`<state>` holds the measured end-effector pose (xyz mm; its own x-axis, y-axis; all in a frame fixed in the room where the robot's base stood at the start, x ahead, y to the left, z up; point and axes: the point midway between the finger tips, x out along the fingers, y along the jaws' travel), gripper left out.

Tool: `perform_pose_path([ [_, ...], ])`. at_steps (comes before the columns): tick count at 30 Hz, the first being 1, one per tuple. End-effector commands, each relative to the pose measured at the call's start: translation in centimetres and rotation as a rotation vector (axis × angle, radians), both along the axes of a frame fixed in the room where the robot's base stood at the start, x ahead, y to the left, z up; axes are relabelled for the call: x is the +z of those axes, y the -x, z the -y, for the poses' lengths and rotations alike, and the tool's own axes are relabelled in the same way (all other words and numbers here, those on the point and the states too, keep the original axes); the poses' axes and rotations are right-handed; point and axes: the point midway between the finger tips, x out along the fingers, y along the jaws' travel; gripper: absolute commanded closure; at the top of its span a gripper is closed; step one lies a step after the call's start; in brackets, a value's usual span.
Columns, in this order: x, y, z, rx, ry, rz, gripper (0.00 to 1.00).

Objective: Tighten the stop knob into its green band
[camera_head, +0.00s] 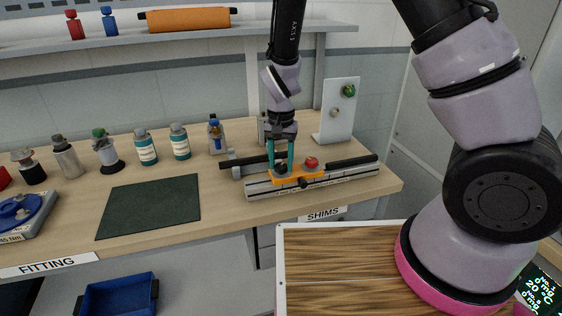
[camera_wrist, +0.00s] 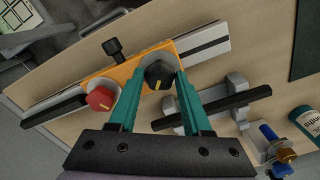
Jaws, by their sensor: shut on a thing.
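An orange carriage (camera_head: 306,178) sits across a grey metal rail (camera_head: 341,177) on the bench. It bears a black knob (camera_wrist: 158,74) with a yellow pointer mark and a red knob (camera_wrist: 101,98) with a yellow mark. The red knob also shows in the head view (camera_head: 311,163). My gripper (camera_wrist: 161,78) points down at the carriage, its teal fingers shut on the black knob from both sides. In the head view my gripper (camera_head: 281,160) partly hides that knob. I cannot make out a green band around it.
A small black side screw (camera_wrist: 112,49) sticks out from the carriage. A black bar (camera_wrist: 230,105) runs behind the rail on grey supports. A white upright panel (camera_head: 341,112) stands close behind. A dark green mat (camera_head: 150,205) lies left, with bottles (camera_head: 145,147) behind it.

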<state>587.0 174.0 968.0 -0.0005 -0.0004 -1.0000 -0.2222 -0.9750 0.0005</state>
Motion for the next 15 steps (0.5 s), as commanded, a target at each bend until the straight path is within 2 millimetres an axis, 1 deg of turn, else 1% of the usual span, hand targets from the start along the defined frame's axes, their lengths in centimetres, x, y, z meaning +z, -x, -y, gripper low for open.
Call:
perform_pose_path([
  [3, 0.04, -0.05, 0.03, -0.037, 0.0, 0.0, 1.0],
  [10, 0.05, -0.06, 0.04, -0.037, -0.001, 0.001, 1.0],
  [11, 0.05, -0.06, 0.04, -0.036, -0.001, 0.001, 0.47],
  [12, 0.05, -0.06, 0.04, -0.036, -0.001, 0.001, 0.32],
  [13, 0.05, -0.06, 0.02, -0.035, -0.001, 0.001, 0.21],
  [15, 0.04, -0.05, 0.02, -0.035, -0.001, 0.001, 0.21],
])
